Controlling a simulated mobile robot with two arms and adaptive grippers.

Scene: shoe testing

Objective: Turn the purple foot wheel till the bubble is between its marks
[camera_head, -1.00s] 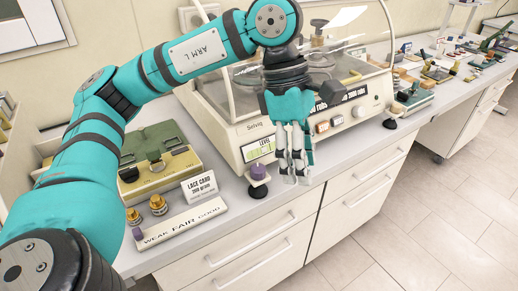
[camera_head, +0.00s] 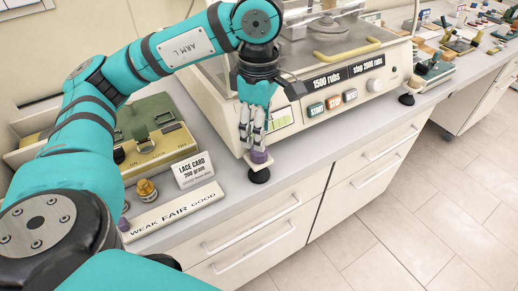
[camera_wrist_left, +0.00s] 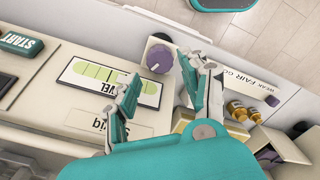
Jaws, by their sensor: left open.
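The purple foot wheel (camera_head: 259,156) sits at the front corner of the cream rub-testing machine, above a dark round foot. It also shows in the left wrist view (camera_wrist_left: 159,58), just beyond the fingertips. My left gripper (camera_head: 253,141) points down right above the wheel, its fingers open; in the left wrist view (camera_wrist_left: 162,78) the wheel lies ahead of the gap between them. I cannot tell whether they touch it. The level window (camera_wrist_left: 108,82) is green with dark marks, and a finger covers part of its edge. The bubble's exact place is unclear. My right gripper is out of view.
A lace card sign (camera_head: 193,171), a brass weight (camera_head: 147,190) and a weak-fair-good strip (camera_head: 174,212) lie left of the wheel. A green and beige device (camera_head: 158,150) stands behind them. The bench's front edge is close to the wheel. START and other buttons (camera_head: 317,109) are to the right.

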